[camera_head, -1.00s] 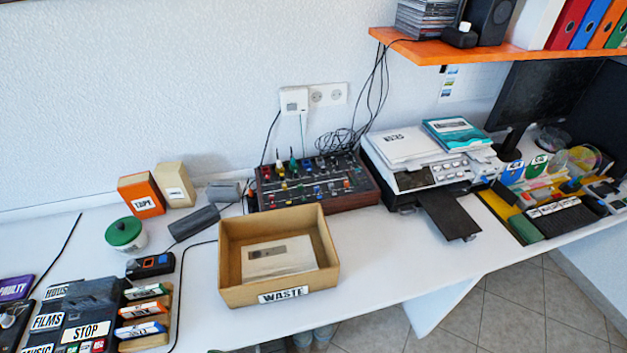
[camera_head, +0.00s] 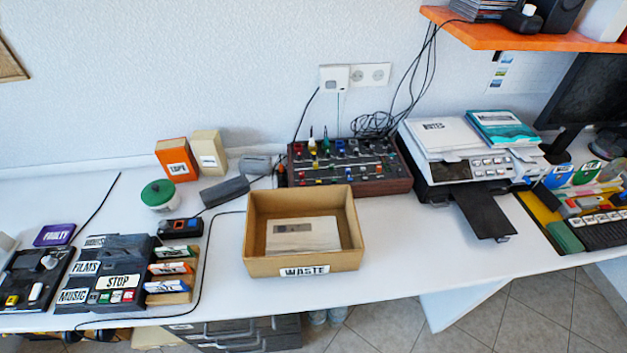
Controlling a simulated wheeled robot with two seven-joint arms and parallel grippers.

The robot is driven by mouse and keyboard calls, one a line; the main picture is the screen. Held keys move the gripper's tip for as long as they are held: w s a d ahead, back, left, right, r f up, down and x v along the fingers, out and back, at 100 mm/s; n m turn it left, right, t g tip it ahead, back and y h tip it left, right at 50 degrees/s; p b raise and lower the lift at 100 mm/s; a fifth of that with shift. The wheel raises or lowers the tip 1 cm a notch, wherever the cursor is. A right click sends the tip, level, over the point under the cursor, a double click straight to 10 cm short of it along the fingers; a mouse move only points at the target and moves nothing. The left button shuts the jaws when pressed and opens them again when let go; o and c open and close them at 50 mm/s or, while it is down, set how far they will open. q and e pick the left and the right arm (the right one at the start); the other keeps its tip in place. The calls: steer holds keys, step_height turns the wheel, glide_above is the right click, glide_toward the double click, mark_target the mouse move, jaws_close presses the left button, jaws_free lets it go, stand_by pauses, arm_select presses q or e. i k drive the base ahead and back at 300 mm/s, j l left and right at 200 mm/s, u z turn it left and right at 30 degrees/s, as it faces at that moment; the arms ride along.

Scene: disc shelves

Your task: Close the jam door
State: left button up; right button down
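A white and dark grey printer (camera_head: 440,155) stands on the desk right of centre. A dark flap (camera_head: 485,212) sticks out from its front, lowered outward and reaching toward the desk's front edge. No jam label can be read on it, so I cannot tell for sure that it is the jam door. A row of light buttons (camera_head: 490,165) lies above the flap. Neither of my grippers is in view.
An open cardboard WASTE box (camera_head: 303,268) holding a pale flat item stands left of the printer. Behind it is a mixer panel (camera_head: 350,165) with knobs. A black sorting unit (camera_head: 105,265) is at the left. A keyboard (camera_head: 600,230) is right of the flap. An orange shelf (camera_head: 530,38) overhangs.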

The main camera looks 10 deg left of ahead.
mark_target(539, 190)
steer(key=i+l+u, duration=0.2)
steer(key=l, duration=0.55)
steer(key=l+u, duration=0.2)
steer(key=l, duration=0.55)
steer(key=l+u, duration=0.2)
steer(key=l, duration=0.55)
steer(key=l+u, duration=0.15)
steer(key=l, duration=0.6)
steer(key=k+l+u, duration=0.2)
steer(key=l, duration=0.55)
steer(key=k+l+u, duration=0.2)
steer(key=l, duration=0.55)
steer(key=l+u, duration=0.2)
steer(key=l, duration=0.55)
steer(key=k+l+u, duration=0.2)
steer(key=l, duration=0.45)
steer(key=j+u, duration=0.1)
steer(key=j, duration=0.5)
